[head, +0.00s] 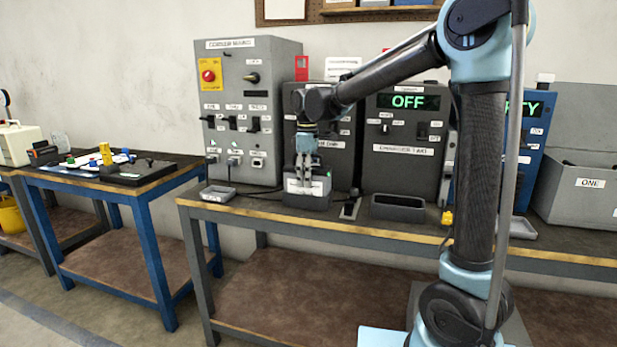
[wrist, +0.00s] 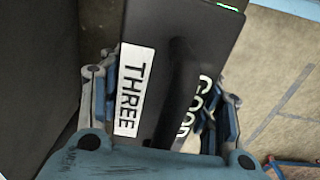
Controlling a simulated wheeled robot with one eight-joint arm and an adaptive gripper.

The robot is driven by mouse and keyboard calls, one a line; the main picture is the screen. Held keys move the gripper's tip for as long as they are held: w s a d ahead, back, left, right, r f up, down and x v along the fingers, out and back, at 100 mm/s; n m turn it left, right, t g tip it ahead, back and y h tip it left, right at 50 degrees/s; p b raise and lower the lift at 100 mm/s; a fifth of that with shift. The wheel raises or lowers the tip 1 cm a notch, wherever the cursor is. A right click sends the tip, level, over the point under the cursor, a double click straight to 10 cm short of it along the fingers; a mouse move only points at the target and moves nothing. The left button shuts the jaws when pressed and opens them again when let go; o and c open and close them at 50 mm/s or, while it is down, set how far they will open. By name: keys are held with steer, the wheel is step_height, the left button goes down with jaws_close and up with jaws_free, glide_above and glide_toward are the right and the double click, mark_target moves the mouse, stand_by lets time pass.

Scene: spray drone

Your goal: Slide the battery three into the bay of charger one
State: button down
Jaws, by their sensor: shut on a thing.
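Battery three (wrist: 205,30) is a dark block with a white THREE label and a GOOD marking, filling the middle of the wrist view. My gripper (wrist: 160,110) is shut on it, a finger on each side. In the head view my gripper (head: 305,170) points down at the front of charger one (head: 345,130), the dark cabinet left of the middle. The battery (head: 318,188) is upright there, at the bay on the bench. The bay is mostly hidden behind it. I cannot tell how deep the battery sits.
Charger two (head: 403,168) stands to the right with display OFF; its bay (head: 398,210) looks empty. A grey control cabinet (head: 270,75) stands left. A small tray (head: 217,194) lies at the bench's left end. A grey bin (head: 575,205) marked ONE stands far right.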

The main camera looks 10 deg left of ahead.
steer(key=shift+f, duration=1.2)
stand_by(0.4)
steer(key=shift+c, duration=2.3)
jaws_free()
step_height(320, 180, up, 12)
